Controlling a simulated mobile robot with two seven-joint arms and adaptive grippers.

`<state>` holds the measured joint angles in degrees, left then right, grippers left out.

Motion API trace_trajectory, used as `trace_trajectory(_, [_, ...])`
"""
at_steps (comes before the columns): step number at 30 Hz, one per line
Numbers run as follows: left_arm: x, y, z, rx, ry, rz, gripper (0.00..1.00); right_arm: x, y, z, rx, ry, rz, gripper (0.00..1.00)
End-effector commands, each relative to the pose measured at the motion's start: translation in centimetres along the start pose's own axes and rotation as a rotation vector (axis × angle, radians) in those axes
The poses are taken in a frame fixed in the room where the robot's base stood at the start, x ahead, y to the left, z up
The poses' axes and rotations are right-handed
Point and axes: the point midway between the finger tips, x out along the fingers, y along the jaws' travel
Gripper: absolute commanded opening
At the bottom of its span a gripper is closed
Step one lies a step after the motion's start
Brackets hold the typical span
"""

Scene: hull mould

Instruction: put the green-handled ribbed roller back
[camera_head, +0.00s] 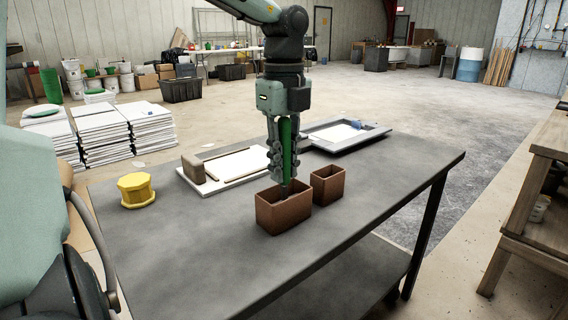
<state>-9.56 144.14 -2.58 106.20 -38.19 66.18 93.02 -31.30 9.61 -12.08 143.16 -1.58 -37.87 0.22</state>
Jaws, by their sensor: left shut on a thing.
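My left gripper (283,172) points straight down above the table and is shut on the green-handled ribbed roller. The roller's green handle (287,135) stands upright between the fingers. Its lower end reaches down to the opening of the larger brown box (284,215), and the box wall hides the rest. I cannot tell whether the roller touches the bottom. A smaller brown box (327,185) stands just behind and to the right. My right gripper is not in view.
The dark table (200,265) is clear at the front and right. A yellow lidded pot (136,190) stands at the left. A white board with a brown block (193,168) lies behind the gripper, and a grey framed tray (371,136) lies at the back.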

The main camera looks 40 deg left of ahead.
Motion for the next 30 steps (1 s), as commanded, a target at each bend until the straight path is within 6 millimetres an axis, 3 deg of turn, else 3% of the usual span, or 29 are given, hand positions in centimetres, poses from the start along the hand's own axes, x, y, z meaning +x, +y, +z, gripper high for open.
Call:
trace_trajectory(2, [0.0,0.0,0.0,0.0,0.0,0.0,0.0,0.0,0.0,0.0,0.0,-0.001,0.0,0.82])
trace_trajectory(3, [0.0,0.0,0.0,0.0,0.0,0.0,0.23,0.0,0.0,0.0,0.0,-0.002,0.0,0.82])
trace_trajectory(8, [0.0,0.0,0.0,0.0,0.0,0.0,0.42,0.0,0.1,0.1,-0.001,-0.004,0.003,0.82])
trace_trajectory(20, [-0.8,-0.1,0.0,0.0,-0.001,-0.002,0.42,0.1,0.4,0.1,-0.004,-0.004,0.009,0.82])
trace_trajectory(30, [-7.6,-0.1,0.0,-0.001,-0.002,-0.004,0.42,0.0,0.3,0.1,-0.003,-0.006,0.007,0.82])
